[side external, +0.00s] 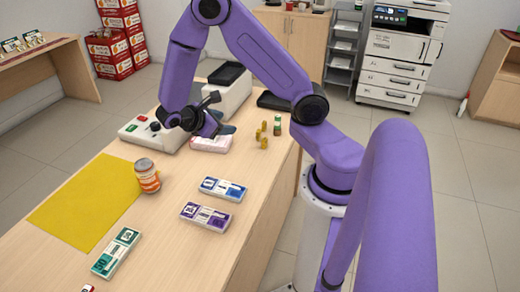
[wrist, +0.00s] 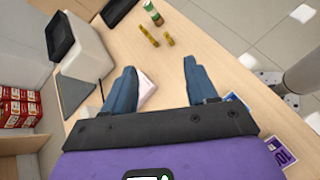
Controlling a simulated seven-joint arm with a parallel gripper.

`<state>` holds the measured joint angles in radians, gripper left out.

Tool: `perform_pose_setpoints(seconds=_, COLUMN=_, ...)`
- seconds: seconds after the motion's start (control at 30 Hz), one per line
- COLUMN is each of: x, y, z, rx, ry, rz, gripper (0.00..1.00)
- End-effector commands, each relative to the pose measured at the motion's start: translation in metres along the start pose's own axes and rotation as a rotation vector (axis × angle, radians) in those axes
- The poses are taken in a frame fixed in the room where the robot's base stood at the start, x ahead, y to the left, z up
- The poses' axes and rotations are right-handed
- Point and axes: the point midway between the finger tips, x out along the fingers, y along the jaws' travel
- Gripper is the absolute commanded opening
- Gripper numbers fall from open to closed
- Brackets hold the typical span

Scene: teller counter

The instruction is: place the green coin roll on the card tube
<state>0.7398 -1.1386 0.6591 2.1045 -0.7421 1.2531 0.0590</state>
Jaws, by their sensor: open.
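A small upright cylinder with green and pale bands (side external: 277,125), which looks like the green coin roll, stands near the counter's right edge; it also shows at the top of the wrist view (wrist: 153,13). I cannot tell whether it is one piece or stacked. No card tube can be picked out for certain. My gripper (side external: 212,97) is above the counter, left of the green cylinder. In the wrist view its two fingers (wrist: 160,80) are wide apart with nothing held between them, and the green cylinder is beyond the fingertips.
Small gold pieces (side external: 263,142) stand beside the green cylinder. Blue (side external: 222,189), purple (side external: 205,216) and green (side external: 117,252) note bundles lie in front. A pink-white bundle (side external: 211,144) lies below my gripper, near a counter machine (side external: 150,134).

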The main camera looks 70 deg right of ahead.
Motion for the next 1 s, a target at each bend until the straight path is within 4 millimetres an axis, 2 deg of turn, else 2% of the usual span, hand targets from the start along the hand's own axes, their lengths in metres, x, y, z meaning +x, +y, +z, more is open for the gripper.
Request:
perform_pose_setpoints(seconds=0.03, x=-0.017, y=-0.010, z=0.004, rx=0.010, ry=0.069, rz=0.001, gripper=0.57)
perform_pose_setpoints(seconds=0.2, x=-0.064, y=-0.053, z=0.017, rx=0.018, ry=0.294, rz=-0.031, gripper=0.57)
perform_pose_setpoints(seconds=0.5, x=-0.121, y=-0.142, z=0.052, rx=-0.052, ry=0.702, rz=-0.135, gripper=0.57)
perform_pose_setpoints(seconds=0.7, x=-0.138, y=-0.190, z=0.077, rx=-0.127, ry=0.904, rz=-0.222, gripper=0.57)
perform_pose_setpoints(seconds=0.83, x=-0.142, y=-0.205, z=0.087, rx=-0.158, ry=0.968, rz=-0.257, gripper=0.57)
perform_pose_setpoints(seconds=1.0, x=-0.143, y=-0.211, z=0.090, rx=-0.169, ry=0.989, rz=-0.270, gripper=0.57)
